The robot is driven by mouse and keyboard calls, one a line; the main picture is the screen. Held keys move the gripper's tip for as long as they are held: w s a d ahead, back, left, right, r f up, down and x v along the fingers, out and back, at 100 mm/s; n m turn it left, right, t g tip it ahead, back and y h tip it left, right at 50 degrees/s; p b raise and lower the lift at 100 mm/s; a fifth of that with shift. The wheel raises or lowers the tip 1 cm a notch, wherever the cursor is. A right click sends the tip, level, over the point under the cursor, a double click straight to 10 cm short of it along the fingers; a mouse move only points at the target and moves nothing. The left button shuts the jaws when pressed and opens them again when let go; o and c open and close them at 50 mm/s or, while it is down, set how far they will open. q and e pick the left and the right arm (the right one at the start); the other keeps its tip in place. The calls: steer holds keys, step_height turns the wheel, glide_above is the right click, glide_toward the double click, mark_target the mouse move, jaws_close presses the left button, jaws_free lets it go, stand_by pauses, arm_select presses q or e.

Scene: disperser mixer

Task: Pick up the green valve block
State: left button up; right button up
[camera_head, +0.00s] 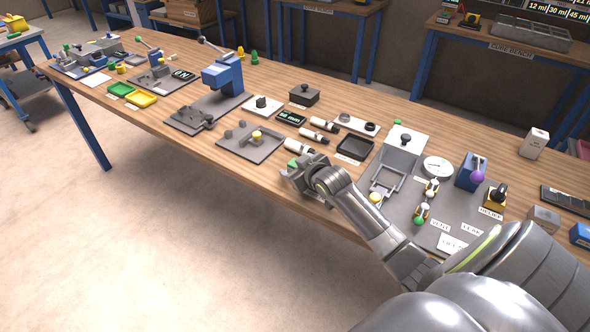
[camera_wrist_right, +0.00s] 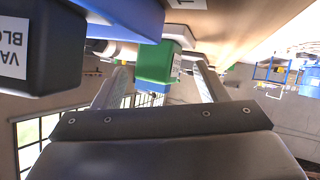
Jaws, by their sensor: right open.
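The green valve block (camera_wrist_right: 155,62) shows in the right wrist view at the table's front edge, between the two fingers. A white label is on its side, and a small blue part shows below it. In the head view only a small green patch (camera_head: 292,163) shows by the gripper tip; the rest is hidden. My right gripper (camera_head: 297,175) is open over the front edge of the table. In the wrist view its fingers (camera_wrist_right: 160,82) stand apart on either side of the block; I cannot tell whether they touch it. My left gripper is not in view.
White-and-black cylinders (camera_head: 298,146) lie behind the gripper. A grey plate with a yellow knob (camera_head: 257,135) is to the left. Floor in front is free.

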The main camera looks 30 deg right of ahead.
steer(key=shift+c, duration=0.5)
steer(key=shift+s, duration=0.2)
steer(key=c, duration=1.2)
